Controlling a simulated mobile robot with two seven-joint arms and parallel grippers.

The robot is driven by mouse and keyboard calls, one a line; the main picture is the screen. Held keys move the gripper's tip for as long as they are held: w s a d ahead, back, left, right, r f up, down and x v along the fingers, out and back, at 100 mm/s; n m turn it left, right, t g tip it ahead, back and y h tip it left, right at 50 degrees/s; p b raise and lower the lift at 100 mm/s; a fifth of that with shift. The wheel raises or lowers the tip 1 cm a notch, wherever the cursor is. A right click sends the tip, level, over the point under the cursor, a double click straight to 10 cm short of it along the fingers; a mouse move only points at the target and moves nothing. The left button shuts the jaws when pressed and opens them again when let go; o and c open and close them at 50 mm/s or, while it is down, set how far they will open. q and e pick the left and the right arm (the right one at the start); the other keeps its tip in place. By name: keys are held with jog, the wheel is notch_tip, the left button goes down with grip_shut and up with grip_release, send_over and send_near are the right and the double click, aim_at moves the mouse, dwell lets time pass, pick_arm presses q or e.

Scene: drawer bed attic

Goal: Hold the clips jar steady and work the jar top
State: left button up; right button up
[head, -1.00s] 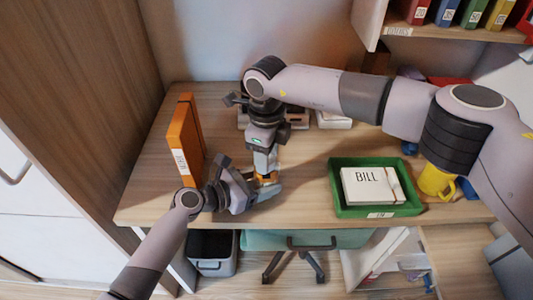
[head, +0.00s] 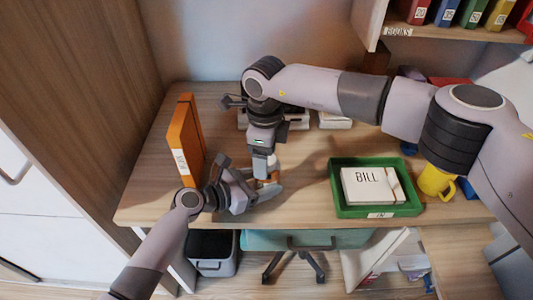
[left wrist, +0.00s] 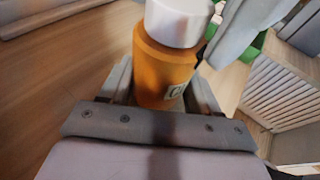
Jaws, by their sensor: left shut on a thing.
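The clips jar (left wrist: 165,68) is orange with a partly visible label, and it stands between the fingers of my left gripper (left wrist: 160,95), which is shut on it. In the head view the jar (head: 268,180) is mostly hidden by both grippers, near the front of the desk. The white jar top (left wrist: 178,20) sits at the jar's upper end; I cannot tell whether it is tight. My left gripper (head: 262,190) comes in from the left. My right gripper (head: 262,168) points down over the jar; its fingertips are too hidden to tell open from shut.
An orange binder (head: 187,138) stands upright at the left of the desk. A green tray (head: 345,211) holds a BILL box (head: 368,184) on the right, with a yellow mug (head: 434,181) beside it. My right arm spans the back. Desk surface between jar and tray is clear.

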jog(key=shift+d, duration=0.1)
jog(key=shift+r, duration=0.2)
pick_arm(q)
jog(key=shift+a, duration=0.1)
pick_arm(e)
notch_tip(320, 180, up, 12)
jog(key=shift+f, duration=0.2)
pick_arm(q)
jog(key=o, duration=1.2)
jog(key=shift+o, duration=0.2)
